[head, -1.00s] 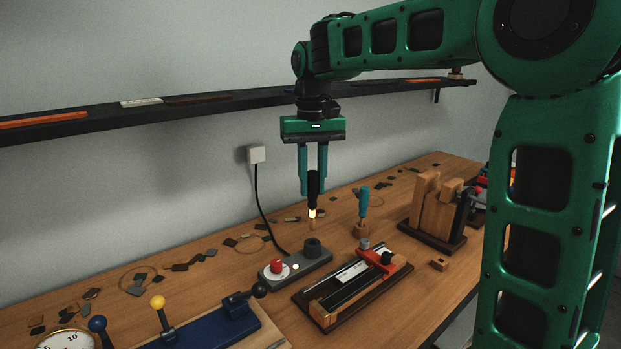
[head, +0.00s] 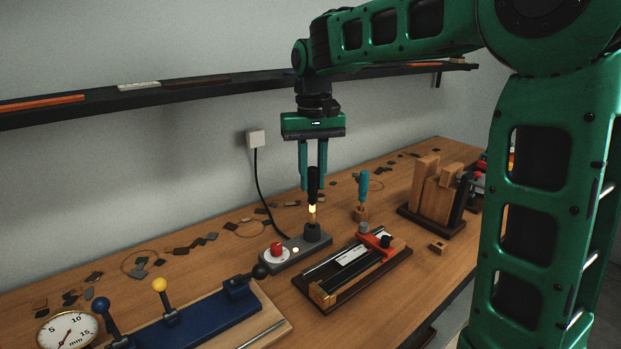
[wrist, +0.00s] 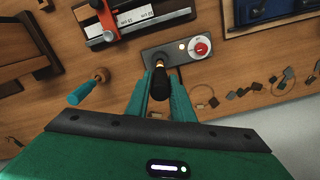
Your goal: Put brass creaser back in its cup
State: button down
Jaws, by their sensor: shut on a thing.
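The brass creaser (head: 312,199) has a black handle and a bright brass collar and tip. It is upright in my gripper (head: 313,182), which is shut on its handle.
The grey base (head: 285,257) also carries a red knob (head: 277,250). A teal-handled tool (head: 363,190) stands upright in a wooden holder to the right. A clamp fixture with a red arm (head: 375,243) lies in front. A black shelf (head: 200,92) runs along the wall.

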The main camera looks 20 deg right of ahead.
aim_at(312, 190)
jog(key=shift+f, duration=1.85)
jog(key=c, duration=1.5)
grip_release()
jog(key=shift+o, duration=0.2)
notch_tip(312, 190, up, 11)
jog(key=shift+w+f, duration=0.1)
